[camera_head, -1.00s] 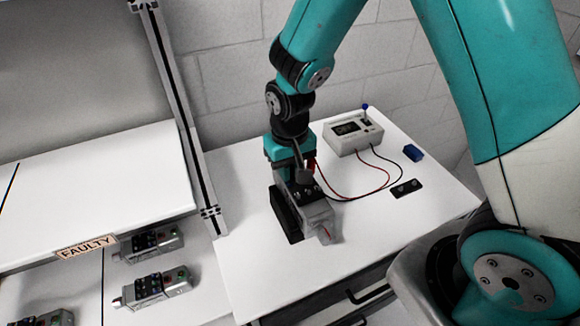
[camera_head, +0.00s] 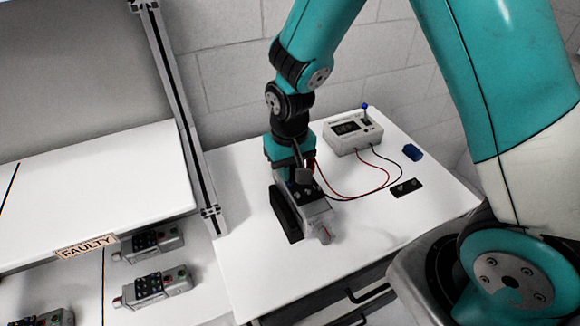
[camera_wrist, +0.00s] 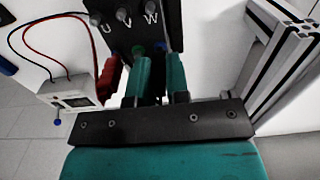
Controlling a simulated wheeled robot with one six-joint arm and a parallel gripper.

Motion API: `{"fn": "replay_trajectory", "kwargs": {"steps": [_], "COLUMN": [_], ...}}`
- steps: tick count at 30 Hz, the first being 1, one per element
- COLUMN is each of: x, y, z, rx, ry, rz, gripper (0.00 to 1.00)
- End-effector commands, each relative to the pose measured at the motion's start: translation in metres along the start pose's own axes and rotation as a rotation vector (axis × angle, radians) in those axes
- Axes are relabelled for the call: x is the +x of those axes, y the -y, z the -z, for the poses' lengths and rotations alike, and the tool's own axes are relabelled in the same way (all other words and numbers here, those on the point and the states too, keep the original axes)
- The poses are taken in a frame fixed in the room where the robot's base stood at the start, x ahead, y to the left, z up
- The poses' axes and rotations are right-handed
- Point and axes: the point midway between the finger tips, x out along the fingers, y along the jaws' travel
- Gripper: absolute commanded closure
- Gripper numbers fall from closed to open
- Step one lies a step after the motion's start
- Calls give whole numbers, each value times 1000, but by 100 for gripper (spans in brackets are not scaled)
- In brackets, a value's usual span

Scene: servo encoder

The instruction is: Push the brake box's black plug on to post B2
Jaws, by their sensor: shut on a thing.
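The brake box (camera_head: 352,132) is white with a dark display and a blue-tipped lever, at the back of the right-hand table. It also shows in the wrist view (camera_wrist: 72,100). A red and a black lead loop from it to the grey motor (camera_head: 318,216), which sits in a dark cradle. My gripper (camera_head: 301,180) is low over the motor's terminal block. In the wrist view its teal fingers (camera_wrist: 158,72) are shut on a dark thing, seemingly the black plug, mostly hidden between them. A red plug (camera_wrist: 108,80) stands left of the fingers. Whether the black plug touches post B2 is hidden.
Posts marked U, V and W (camera_wrist: 122,15) lie beyond the fingers. A black plate with two studs (camera_head: 406,188) and a blue block (camera_head: 413,152) lie to the right. A metal profile post (camera_head: 180,110) stands left. Several motors lie by the FAULTY sign (camera_head: 87,247).

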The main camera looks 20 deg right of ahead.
Motion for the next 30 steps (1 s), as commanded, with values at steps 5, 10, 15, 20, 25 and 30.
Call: {"fn": "replay_trajectory", "kwargs": {"steps": [5,10,15,20,25,30], "x": [2,4,3,3,3,3], "y": [0,0,0,0,0,0], "z": [0,0,0,0,0,0], "rx": [0,0,0,0,0,0], "ry": [0,0,0,0,0,0], "rz": [0,0,0,0,0,0], "gripper": [100,100,75,54,54,54]}}
